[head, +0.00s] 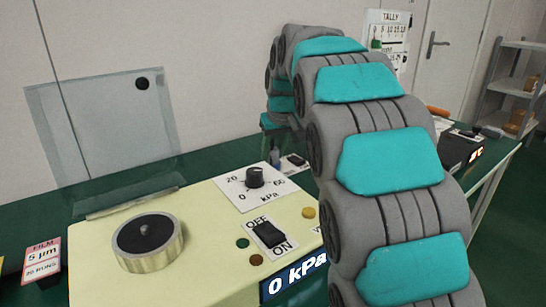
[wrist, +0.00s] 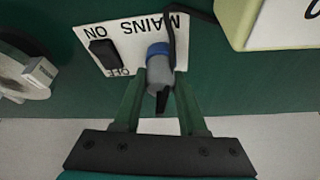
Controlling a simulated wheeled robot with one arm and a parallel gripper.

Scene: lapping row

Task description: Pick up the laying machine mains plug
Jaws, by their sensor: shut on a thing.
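The mains plug (wrist: 159,72) is a grey cylinder with a blue band, seen in the wrist view in front of a white plate marked MAINS (wrist: 128,30). My gripper (wrist: 160,84) has its two green fingers shut on the plug, one on each side. A dark cable runs by the plug. In the head view a small grey-blue piece that looks like the plug (head: 275,157) shows below the end of my arm. I cannot tell whether the plug is seated in the plate or clear of it.
The MAINS plate has a black rocker switch (wrist: 105,54). A cream machine (head: 190,240) with a pressure knob (head: 255,177), an ON/OFF switch (head: 268,234) and a 0 kPa display stands in front. A clear screen (head: 105,130) rises behind it. A white reel (wrist: 25,80) lies left in the wrist view.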

